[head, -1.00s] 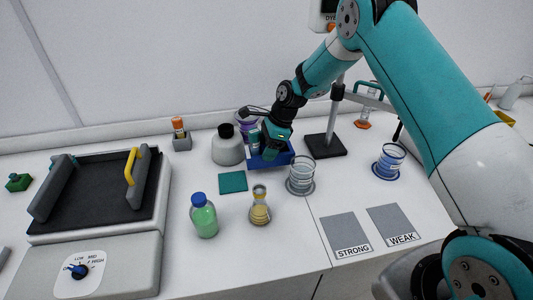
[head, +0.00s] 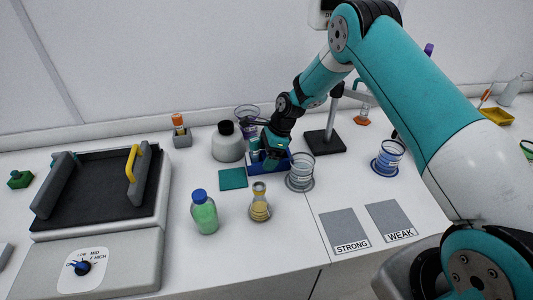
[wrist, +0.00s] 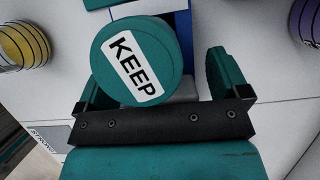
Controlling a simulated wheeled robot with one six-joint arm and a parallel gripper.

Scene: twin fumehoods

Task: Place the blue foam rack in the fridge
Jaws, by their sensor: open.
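The blue rack (head: 255,167) stands on the white bench, right of the grey-white bottle, partly hidden by my gripper (head: 272,156). A light container shows in its left part. In the wrist view, a strip of blue (wrist: 181,22) shows behind a round teal cap (wrist: 136,60) labelled KEEP. My gripper (wrist: 160,85) is open, its teal fingers on either side of the cap; I cannot tell whether they touch it. No fridge is clearly in view.
A teal pad (head: 233,179), a green bottle (head: 204,214), a yellow flask (head: 259,203) and a glass beaker (head: 301,173) stand in front. A grey-white bottle (head: 227,144) is left of the rack. A stand base (head: 325,141) is behind right.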

